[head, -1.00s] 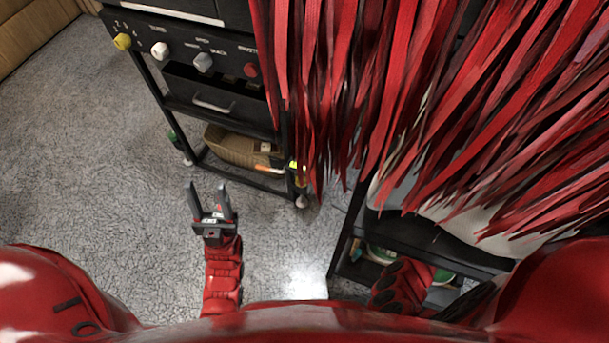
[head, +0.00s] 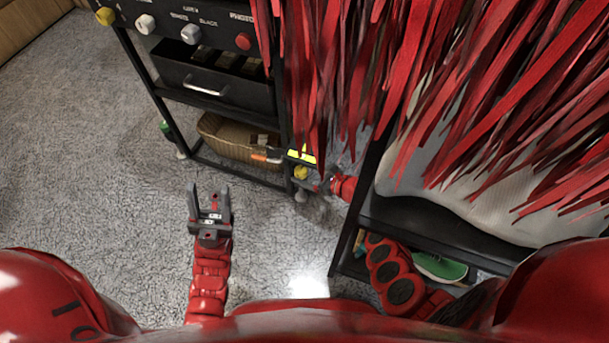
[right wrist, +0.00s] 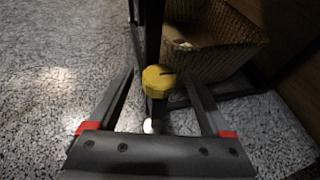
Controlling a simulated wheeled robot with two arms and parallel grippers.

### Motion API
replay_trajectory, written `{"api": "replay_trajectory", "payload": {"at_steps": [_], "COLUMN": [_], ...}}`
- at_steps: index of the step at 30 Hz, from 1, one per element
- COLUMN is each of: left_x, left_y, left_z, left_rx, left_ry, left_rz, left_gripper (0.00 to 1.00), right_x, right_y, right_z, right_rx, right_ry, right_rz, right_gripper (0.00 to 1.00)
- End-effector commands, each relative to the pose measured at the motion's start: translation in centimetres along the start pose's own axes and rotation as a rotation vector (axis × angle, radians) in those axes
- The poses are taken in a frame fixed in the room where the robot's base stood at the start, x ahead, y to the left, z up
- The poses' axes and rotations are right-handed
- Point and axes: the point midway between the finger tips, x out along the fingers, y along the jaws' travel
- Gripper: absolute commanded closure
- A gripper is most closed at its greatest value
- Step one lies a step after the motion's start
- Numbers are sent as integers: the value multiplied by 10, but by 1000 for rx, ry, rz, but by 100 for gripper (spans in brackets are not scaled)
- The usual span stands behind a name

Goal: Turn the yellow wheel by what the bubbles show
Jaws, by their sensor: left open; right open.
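A small yellow wheel (head: 300,172) sits low at the front right leg of the black rack, above a pale foot. In the right wrist view the yellow wheel (right wrist: 158,82) has a dark mark on top and lies between the fingers of my open right gripper (right wrist: 160,78), with gaps on both sides. In the head view only part of my right gripper (head: 315,181) shows, beside the wheel. A yellow bubble vial (head: 301,156) shows just above the wheel; its bubble is too small to read. My left gripper (head: 209,190) is open and empty over the floor.
The black rack holds a drawer (head: 210,80) and a wicker basket (head: 238,140); knobs line its panel, including another yellow one (head: 105,16). Grey floor is clear at left.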

Motion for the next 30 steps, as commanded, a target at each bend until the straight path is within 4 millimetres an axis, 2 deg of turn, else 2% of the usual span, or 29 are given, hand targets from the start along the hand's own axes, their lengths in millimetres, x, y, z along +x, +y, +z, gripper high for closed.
{"api": "replay_trajectory", "payload": {"at_steps": [3, 12, 25, 26, 30], "left_x": [-4, -3, -3, -3, -1], "left_y": [2, 3, 3, 3, 2], "left_z": [1, 1, 1, 2, 1], "left_rx": [-4, -4, -4, -4, -3], "left_ry": [-1, -1, -1, -2, -1], "left_rz": [9, 12, 11, 11, 9], "left_gripper": [50, 50, 50, 50, 50], "right_x": [7, 8, 8, 8, 7], "right_y": [1, 1, 1, 1, 1], "right_z": [-2, 0, -1, 0, 1], "right_rx": [1, 1, 1, 1, 6], "right_ry": [1, 2, 2, 2, 1], "right_rz": [1, -1, 0, 0, -10], "right_gripper": [17, 19, 96, 100, 100]}}
